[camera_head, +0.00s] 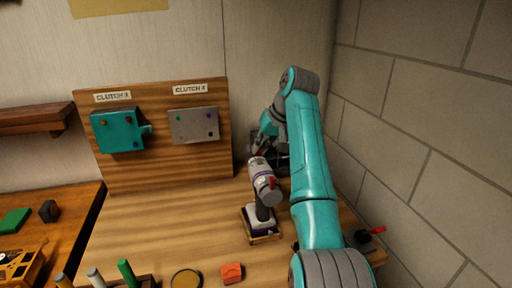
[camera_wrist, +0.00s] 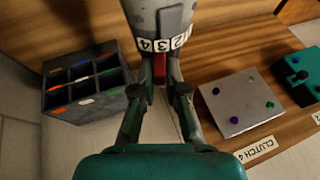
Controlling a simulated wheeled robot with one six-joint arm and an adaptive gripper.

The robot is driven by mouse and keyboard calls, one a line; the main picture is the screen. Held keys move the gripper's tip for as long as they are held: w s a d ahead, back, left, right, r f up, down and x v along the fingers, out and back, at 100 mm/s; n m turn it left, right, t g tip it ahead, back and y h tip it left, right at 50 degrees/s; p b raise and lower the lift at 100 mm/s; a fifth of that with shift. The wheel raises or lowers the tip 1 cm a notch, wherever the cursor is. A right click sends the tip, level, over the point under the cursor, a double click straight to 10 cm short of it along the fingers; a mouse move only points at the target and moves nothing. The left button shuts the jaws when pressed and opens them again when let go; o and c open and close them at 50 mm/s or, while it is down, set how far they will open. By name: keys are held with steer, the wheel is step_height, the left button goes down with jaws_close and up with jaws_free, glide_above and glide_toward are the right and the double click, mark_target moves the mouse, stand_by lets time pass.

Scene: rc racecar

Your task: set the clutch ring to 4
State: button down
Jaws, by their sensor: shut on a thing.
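A grey and white drill (camera_head: 264,188) stands tilted in a small holder (camera_head: 262,237) on the workbench. Its nose points up toward my gripper. In the wrist view the drill body (camera_wrist: 158,16) is at the top centre, and the white clutch ring (camera_wrist: 162,45) crosses it. The exact contact on the ring is hidden.
A wooden board carries a teal block (camera_head: 118,130) labelled CLUTCH 3 and a grey block (camera_head: 194,124) labelled CLUTCH 4. A dark compartment box (camera_wrist: 84,85) stands left in the wrist view. A brick wall (camera_head: 420,110) bounds the right. A red block (camera_head: 231,273) lies at the front.

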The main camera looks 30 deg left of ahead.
steer(key=shift+w+d+f+m+g+y, duration=0.25)
steer(key=shift+w+d+g+y, duration=0.1)
steer(key=shift+g+y, duration=0.35)
steer(key=shift+w+d+f+m+g+y, duration=0.2)
steer(key=shift+w+g+y, duration=0.1)
steer(key=shift+g+y, duration=0.35)
steer(key=c, duration=1.2)
jaws_free()
steer(key=v, duration=1.2)
steer(key=shift+w, duration=0.1)
